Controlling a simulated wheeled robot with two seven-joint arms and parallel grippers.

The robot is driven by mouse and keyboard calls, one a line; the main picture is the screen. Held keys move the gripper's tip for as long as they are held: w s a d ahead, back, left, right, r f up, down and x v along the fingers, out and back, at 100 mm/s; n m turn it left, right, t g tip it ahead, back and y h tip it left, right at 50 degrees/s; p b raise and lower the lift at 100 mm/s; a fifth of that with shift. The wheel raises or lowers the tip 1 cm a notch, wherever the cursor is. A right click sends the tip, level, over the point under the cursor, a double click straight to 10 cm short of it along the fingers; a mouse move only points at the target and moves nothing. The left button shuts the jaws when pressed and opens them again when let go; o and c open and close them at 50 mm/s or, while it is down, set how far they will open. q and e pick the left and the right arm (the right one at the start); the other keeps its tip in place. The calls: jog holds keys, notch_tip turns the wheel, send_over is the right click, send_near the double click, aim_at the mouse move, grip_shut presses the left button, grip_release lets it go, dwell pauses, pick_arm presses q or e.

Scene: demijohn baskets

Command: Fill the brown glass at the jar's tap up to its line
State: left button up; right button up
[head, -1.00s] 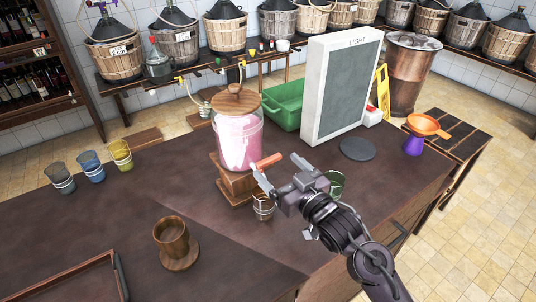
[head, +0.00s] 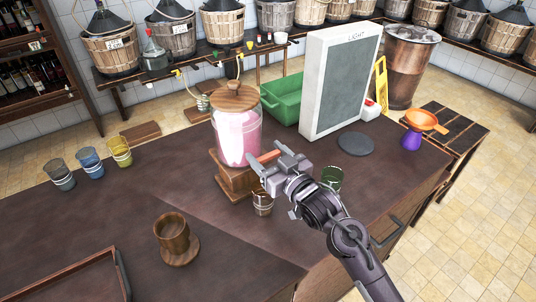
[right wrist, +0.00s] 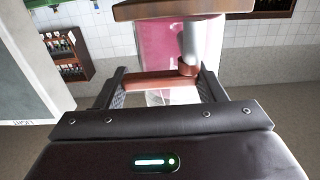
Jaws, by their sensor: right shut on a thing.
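The glass jar (head: 238,138) of pink liquid, with a wooden lid, stands on a wooden stand (head: 236,178). Its tap has a reddish-brown handle (head: 268,156), which also shows in the right wrist view (right wrist: 155,82) beside a metal spout (right wrist: 191,42). My right gripper (head: 264,164) is shut on this handle, one finger at each end in the right wrist view. The brown glass (head: 263,204) with pale bands stands upright below the gripper, at the stand's front. Its fill level is too small to tell. My left gripper is not in view.
A green glass (head: 332,178) stands right of my gripper. A wooden cup (head: 172,228) is at the front. Grey, blue and yellow glasses (head: 121,151) stand at the left. A light panel (head: 340,85) and dark disc (head: 356,144) are behind. The table's centre-left is clear.

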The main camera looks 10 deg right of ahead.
jog(key=shift+s+r+m+t+h, duration=0.15)
jog(key=shift+m+t+h, duration=0.15)
jog(key=shift+m+h, duration=0.45)
jog(key=shift+s+f+m+t+h, duration=0.15)
jog(key=shift+m+t+h, duration=0.25)
jog(key=shift+h, duration=0.65)
jog(key=shift+s+d+m+h+p, duration=0.15)
jog(key=shift+m+h+p, duration=0.35)
jog(key=shift+m+h, duration=0.45)
jog(key=o, duration=1)
jog(key=shift+s, duration=0.2)
jog(key=shift+s+d+b, duration=0.2)
jog(key=shift+s+b, duration=0.9)
jog(key=shift+s, duration=2.6)
